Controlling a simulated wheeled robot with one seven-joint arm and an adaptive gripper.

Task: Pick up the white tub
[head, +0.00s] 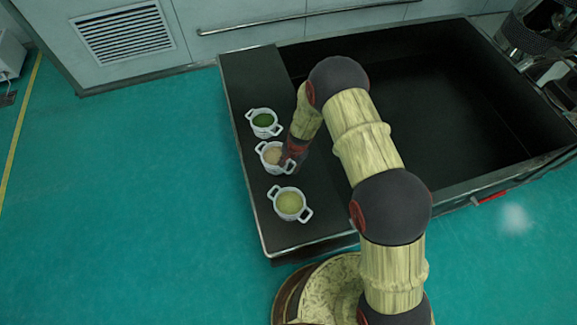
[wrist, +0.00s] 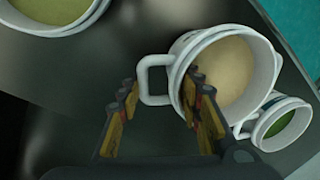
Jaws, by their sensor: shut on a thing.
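Three white two-handled tubs stand in a row on the dark ledge. The middle white tub (head: 268,152) has beige contents, and it also shows in the wrist view (wrist: 232,62). My gripper (head: 288,160) is at its right side, shut on it. In the wrist view the fingers (wrist: 163,84) sit on either side of the near handle, with the right finger over the rim. The fingers partly hide the tub, and I cannot tell whether it is clear of the ledge.
A tub with dark green contents (head: 264,121) is behind, and one with yellow-green contents (head: 290,203) is in front. The dark ledge (head: 252,80) borders a deep black basin (head: 440,90) at right. Green floor (head: 120,220) lies open at left.

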